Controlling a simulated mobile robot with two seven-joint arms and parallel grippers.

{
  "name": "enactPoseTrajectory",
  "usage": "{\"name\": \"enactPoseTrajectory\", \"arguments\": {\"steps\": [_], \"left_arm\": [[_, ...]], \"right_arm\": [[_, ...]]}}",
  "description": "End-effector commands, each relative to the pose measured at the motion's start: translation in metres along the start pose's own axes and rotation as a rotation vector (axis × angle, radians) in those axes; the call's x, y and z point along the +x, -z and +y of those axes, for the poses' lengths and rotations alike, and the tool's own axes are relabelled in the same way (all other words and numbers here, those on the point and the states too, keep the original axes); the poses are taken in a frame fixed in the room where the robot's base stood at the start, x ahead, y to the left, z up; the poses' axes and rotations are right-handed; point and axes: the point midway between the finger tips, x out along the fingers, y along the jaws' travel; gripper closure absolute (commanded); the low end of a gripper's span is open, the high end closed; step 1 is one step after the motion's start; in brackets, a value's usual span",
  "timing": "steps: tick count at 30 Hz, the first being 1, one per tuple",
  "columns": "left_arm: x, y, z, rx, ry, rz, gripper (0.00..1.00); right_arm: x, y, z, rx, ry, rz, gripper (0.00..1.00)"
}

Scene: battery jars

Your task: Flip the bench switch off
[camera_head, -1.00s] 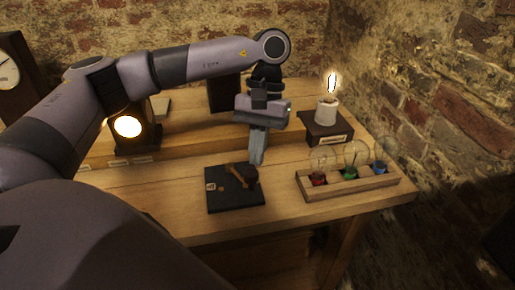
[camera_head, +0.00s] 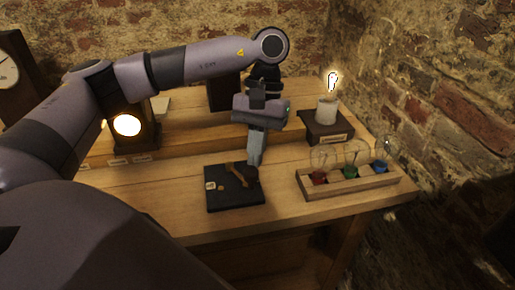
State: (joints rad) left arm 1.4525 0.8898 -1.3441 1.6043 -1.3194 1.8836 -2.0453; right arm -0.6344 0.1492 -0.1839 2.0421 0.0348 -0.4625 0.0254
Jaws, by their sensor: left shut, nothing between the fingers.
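The bench switch (camera_head: 236,197) is a dark square base with a brass lever and a dark knob, lying on the wooden bench (camera_head: 150,185). The brass lever (camera_head: 237,174) slants across the base, with its knob at the right side. My left gripper (camera_head: 254,163) points down with its fingers shut, its tips right at the lever's knob at the back right of the base. I cannot tell whether the tips touch the knob. My right gripper is not in view.
A lit bulb (camera_head: 333,83) stands in a white holder on a dark block at the back right. A wooden tray (camera_head: 350,187) with several glass bulbs is right of the switch. A glowing lamp (camera_head: 127,125) is at the left. The front of the bench is clear.

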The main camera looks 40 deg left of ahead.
Motion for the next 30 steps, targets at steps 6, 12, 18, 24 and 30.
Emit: {"name": "enactPoseTrajectory", "arguments": {"steps": [6, 12, 18, 24, 30], "left_arm": [[0.002, -0.003, -0.001, 0.0, 0.002, -0.002, 1.0], [0.005, -0.007, -0.002, 0.001, 0.002, -0.003, 1.0], [0.009, -0.015, -0.006, 0.0, 0.003, -0.005, 1.0], [0.011, -0.026, -0.012, 0.248, 0.099, -0.005, 1.0], [0.014, -0.034, -0.021, 0.376, 0.146, -0.006, 1.0]], "right_arm": [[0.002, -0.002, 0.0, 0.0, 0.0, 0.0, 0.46], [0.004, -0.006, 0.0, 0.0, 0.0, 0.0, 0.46], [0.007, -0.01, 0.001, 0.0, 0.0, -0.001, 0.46], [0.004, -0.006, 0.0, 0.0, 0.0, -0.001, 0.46], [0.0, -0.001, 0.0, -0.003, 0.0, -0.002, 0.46]]}}
